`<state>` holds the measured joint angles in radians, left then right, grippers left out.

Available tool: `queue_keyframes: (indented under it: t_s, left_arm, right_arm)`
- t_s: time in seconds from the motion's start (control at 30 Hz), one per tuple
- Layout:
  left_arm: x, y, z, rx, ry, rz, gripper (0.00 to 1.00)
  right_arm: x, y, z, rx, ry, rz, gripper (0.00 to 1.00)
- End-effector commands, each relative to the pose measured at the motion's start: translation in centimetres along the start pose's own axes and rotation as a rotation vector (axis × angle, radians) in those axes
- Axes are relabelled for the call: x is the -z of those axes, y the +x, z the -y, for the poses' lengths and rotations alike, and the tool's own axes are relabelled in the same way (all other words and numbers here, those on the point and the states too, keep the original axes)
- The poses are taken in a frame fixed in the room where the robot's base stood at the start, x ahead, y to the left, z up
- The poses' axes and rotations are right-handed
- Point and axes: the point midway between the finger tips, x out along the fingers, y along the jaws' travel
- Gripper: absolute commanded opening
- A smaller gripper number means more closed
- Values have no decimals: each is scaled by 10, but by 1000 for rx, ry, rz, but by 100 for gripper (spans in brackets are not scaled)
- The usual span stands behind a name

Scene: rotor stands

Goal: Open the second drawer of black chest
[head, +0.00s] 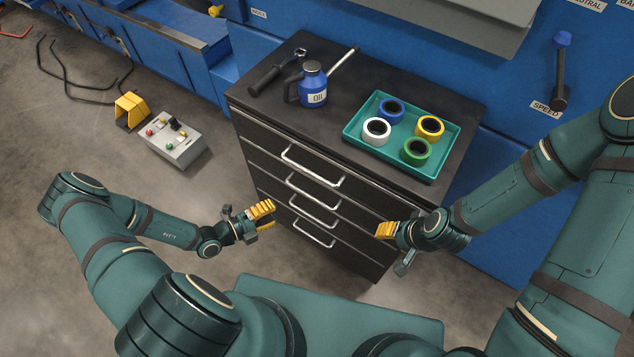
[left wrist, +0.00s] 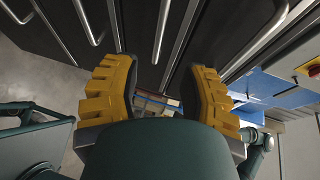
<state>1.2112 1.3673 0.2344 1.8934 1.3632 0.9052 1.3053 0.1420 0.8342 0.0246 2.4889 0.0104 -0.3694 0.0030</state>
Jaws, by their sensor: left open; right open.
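The black chest (head: 255,135) stands in the middle of the head view, with several drawers stacked on its front. All of them look shut. The second drawer's silver bar handle (head: 313,189) lies just below the top drawer's handle (head: 312,166). My left gripper (head: 262,216) is open and empty, in front of the chest's left side and left of the handles. In the left wrist view its yellow fingers (left wrist: 160,95) are spread, with drawer fronts and silver bars beyond them. My right gripper (head: 386,230) is open and empty by the chest's right side, touching no handle.
On the chest top are a blue oil can (head: 313,86), a wrench (head: 275,72) and a teal tray (head: 353,130) with several coloured rings. A grey control box (head: 173,140) and yellow pedal (head: 131,108) lie on the floor at left. A blue machine (head: 400,55) stands behind.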

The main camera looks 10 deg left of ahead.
Motion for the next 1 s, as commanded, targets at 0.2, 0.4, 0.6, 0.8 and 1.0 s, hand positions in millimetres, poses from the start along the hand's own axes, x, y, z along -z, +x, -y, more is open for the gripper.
queue_keyframes:
  t_s: [0.2, 0.4, 0.6, 0.8, 1.0]
  left_arm:
    - [1, 26, 0, 4, -5, 0, 43]
    - [1, 66, 1, 4, -2, -2, 43]
    - [1, 103, 0, 2, 0, -2, 43]
    - [1, 128, 0, 1, 0, -2, 43]
    - [0, 137, 0, 1, 0, -1, 43]
  right_arm:
    - [0, -1, 0, 0, 0, 0, 47]
    - [0, -2, 1, 1, 0, 0, 47]
    - [0, -3, 1, 1, 0, 1, 47]
    - [0, -4, 1, 1, 0, 1, 47]
    - [0, -4, 1, 1, 0, 1, 47]
